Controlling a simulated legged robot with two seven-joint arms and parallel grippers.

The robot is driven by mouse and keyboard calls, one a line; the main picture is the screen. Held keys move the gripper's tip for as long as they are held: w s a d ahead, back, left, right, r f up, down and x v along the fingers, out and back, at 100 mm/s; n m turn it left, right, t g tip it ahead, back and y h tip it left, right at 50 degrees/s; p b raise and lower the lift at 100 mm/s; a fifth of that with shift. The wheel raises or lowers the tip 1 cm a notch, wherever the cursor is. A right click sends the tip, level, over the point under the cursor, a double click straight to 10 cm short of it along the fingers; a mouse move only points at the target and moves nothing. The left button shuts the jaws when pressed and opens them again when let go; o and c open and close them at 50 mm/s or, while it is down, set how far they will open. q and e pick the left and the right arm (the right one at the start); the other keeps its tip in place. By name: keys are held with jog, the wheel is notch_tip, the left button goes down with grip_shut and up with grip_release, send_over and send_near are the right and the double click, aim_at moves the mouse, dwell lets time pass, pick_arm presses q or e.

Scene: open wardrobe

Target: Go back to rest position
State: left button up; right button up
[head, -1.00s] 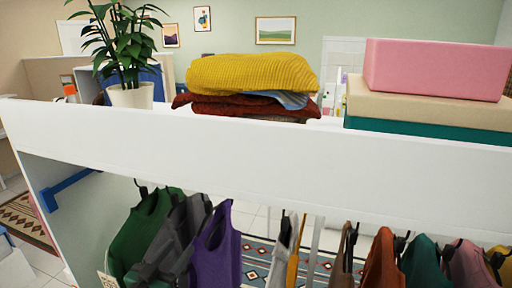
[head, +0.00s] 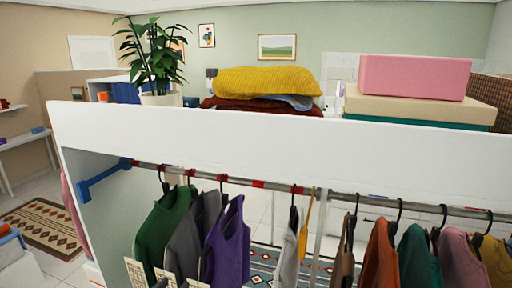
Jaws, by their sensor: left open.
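My left gripper (head: 182,275) barely shows at the bottom edge, as dark finger parts in front of the lower grey garment. It is open, and I see nothing held in it. Most of it is cut off by the frame. The green garment (head: 166,228), the grey garment (head: 190,238) and the purple garment (head: 228,245) hang on the rod (head: 258,184) just above and behind it. My right gripper is not in view.
The white wardrobe top panel (head: 270,145) crosses the view. A potted plant (head: 160,98), folded yellow knitwear (head: 266,80) and a pink box (head: 414,77) are above it. More clothes hang at right, including an orange garment (head: 381,258). Open floor lies at left.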

pick_arm(q)
jog(key=s+d+f+n+g+y, duration=0.1)
jog(key=s+f+g, duration=0.4)
jog(key=s, duration=0.6)
jog(key=s+f+n+g+y+b, duration=0.1)
jog(key=s+f+g, duration=0.5)
jog(key=s+f, duration=0.3)
jog(key=shift+s+d+f, duration=0.25)
jog(key=shift+s+d, duration=0.1)
jog(key=shift+s, duration=0.75)
